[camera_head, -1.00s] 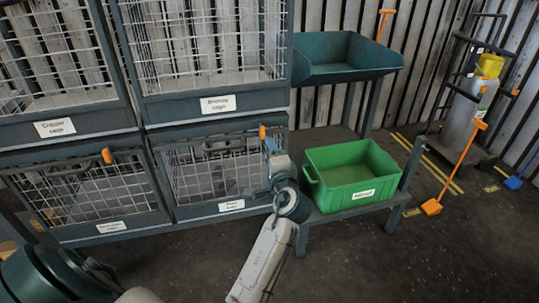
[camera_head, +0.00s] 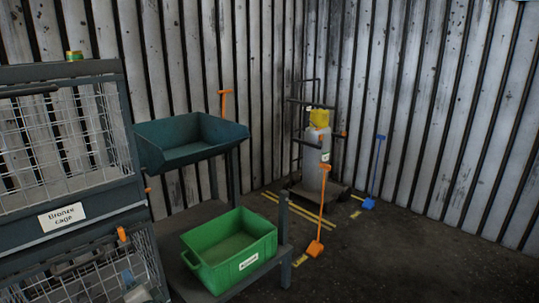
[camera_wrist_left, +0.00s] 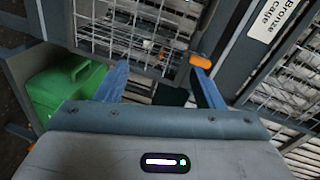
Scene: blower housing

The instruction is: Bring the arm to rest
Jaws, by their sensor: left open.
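My left gripper (camera_wrist_left: 158,76) is open in the left wrist view, its two blue fingers spread apart with nothing between them. In the head view only a small part of my left gripper (camera_head: 130,278) shows at the lower left edge, in front of the lower cage. The orange handle of the lower cage (camera_head: 122,234) shows just above it. In the wrist view this orange handle (camera_wrist_left: 203,62) appears beside the right finger's tip; I cannot tell whether they touch. My right gripper is in neither view.
The bronze cage (camera_head: 60,215) stands at the left. A green bin (camera_head: 225,270) sits on a low bench, with a teal tray (camera_head: 190,150) above it. A trolley with a grey cylinder (camera_head: 313,165) and an orange long-handled tool (camera_head: 321,215) stand farther back. The floor at right is clear.

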